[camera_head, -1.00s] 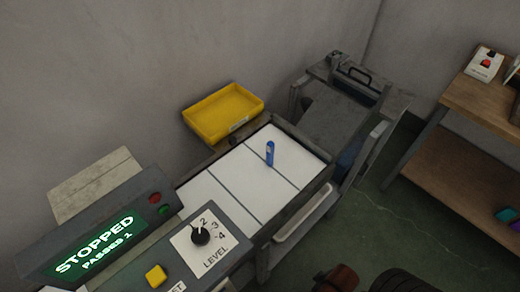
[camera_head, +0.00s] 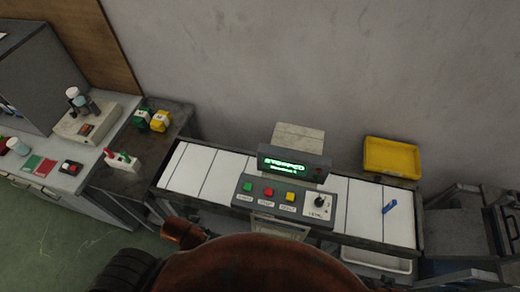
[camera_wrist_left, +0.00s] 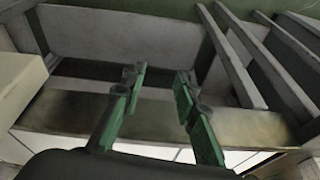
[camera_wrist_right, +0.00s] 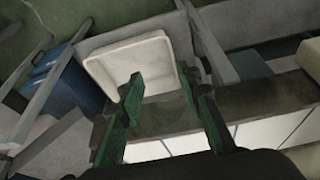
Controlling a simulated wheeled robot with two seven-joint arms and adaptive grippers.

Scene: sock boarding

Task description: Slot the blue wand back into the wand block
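The blue wand (camera_head: 389,207) is on the white slatted belt (camera_head: 365,212), on the right part of the machine; whether it lies or stands is hard to tell. A small white block (camera_head: 122,162) with red and green sticks in it is on the dark side table at the left; it looks like the wand block. My left gripper (camera_wrist_left: 160,76) is open and empty in the left wrist view, above the machine's edge. My right gripper (camera_wrist_right: 161,78) is open and empty in the right wrist view, near a white tray. Neither gripper shows in the head view.
The control panel (camera_head: 276,194) with a STOPPED display (camera_head: 290,163) rises mid-machine. A yellow bin (camera_head: 391,157) is behind the belt's right end. Green (camera_head: 141,120) and yellow (camera_head: 160,121) items are on the dark table (camera_head: 150,148). A white tray (camera_wrist_right: 130,64) hangs below the belt.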

